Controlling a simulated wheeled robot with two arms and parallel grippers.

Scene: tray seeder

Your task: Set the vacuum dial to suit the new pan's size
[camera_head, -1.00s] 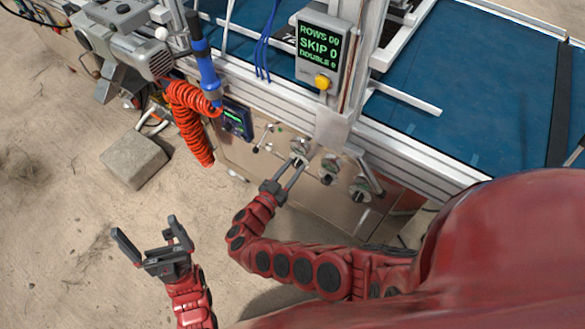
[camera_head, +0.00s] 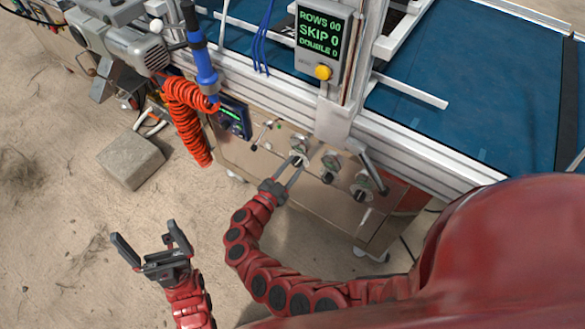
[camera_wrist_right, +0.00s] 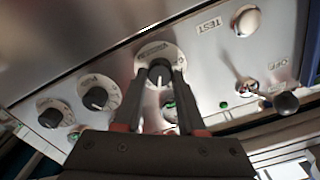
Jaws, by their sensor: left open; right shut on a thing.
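Three dials sit in a row on the steel panel (camera_head: 325,205) of the seeder. My right gripper (camera_head: 298,160) is shut on the black knob of the leftmost dial (camera_head: 300,144) in the head view. In the right wrist view the fingers (camera_wrist_right: 160,80) close around this knob (camera_wrist_right: 158,72), and its round scale plate (camera_wrist_right: 152,52) shows behind it, its lettering too small to read. The other two dials, middle (camera_wrist_right: 97,97) and outer (camera_wrist_right: 52,115), are free. My left gripper (camera_head: 150,250) is open and empty above the floor. No pan can be made out.
A display (camera_head: 322,40) reads ROWS 00, SKIP 0, DOUBLE 0. A TEST button (camera_wrist_right: 247,20) and an OFF toggle (camera_wrist_right: 247,88) are on the panel. A red coiled hose (camera_head: 190,115) hangs left of the panel. A grey block (camera_head: 131,160) lies on the floor.

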